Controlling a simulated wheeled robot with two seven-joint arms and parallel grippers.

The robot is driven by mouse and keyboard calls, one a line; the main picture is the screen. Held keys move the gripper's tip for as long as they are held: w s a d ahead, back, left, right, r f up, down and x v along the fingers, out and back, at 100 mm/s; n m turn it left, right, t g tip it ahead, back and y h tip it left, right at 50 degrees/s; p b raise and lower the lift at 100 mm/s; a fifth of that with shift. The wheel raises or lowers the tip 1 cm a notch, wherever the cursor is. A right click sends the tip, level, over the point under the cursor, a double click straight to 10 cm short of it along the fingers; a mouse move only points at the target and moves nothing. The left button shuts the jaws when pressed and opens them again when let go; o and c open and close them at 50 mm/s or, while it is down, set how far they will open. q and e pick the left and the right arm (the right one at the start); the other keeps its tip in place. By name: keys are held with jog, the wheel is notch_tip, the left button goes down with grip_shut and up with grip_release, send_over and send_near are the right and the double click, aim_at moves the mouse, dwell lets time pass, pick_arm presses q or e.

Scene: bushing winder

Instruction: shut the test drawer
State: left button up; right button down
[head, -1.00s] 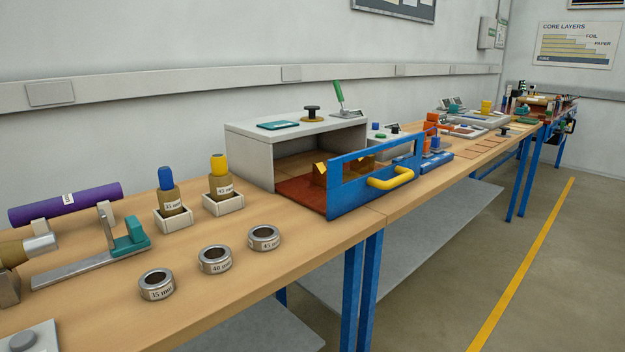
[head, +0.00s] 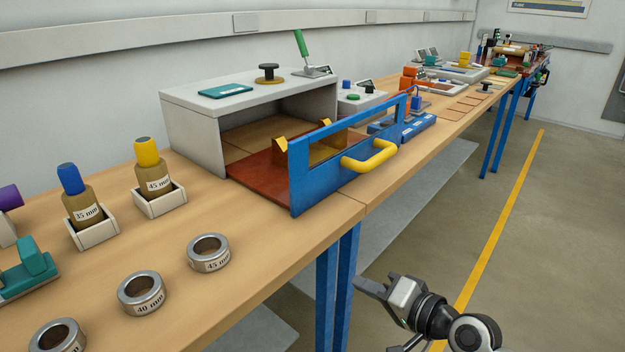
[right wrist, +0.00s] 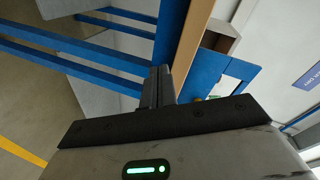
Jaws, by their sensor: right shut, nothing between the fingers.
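The test drawer (head: 317,172) is pulled out of its grey housing (head: 190,125) on the bench. My right gripper (head: 362,285) is in front of the bench edge, below and apart from the handle. It is shut and empty. In the right wrist view its closed fingers (right wrist: 158,86) point toward the bench edge, with the blue drawer front (right wrist: 222,78) beyond to the right. My left gripper is not in view.
Steel rings (head: 208,253) and bottles in white holders (head: 160,198) stand left of the drawer. A teal pad (head: 225,91) and a black spool (head: 269,74) rest on the housing. Blue bench legs (head: 337,285) stand near my right gripper. The floor to the right is clear.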

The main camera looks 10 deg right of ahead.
jog(key=w+d+r+m+t+y, duration=0.1)
jog(key=w+d+r+m+y, duration=0.15)
jog(key=r, duration=0.35)
jog(key=w+d+r+m+y, duration=0.1)
jog(key=w+r, duration=0.3)
jog(key=r, duration=0.2)
pick_arm(q)
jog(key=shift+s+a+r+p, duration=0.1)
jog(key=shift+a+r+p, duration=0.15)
jog(key=shift+p, duration=0.7)
pick_arm(e)
send_near(307, 176)
jog(key=shift+h, duration=0.25)
jog(key=x, duration=0.6)
jog(key=shift+w+a+r, duration=0.1)
jog(key=shift+w+a, duration=0.15)
jog(key=shift+a, duration=0.1)
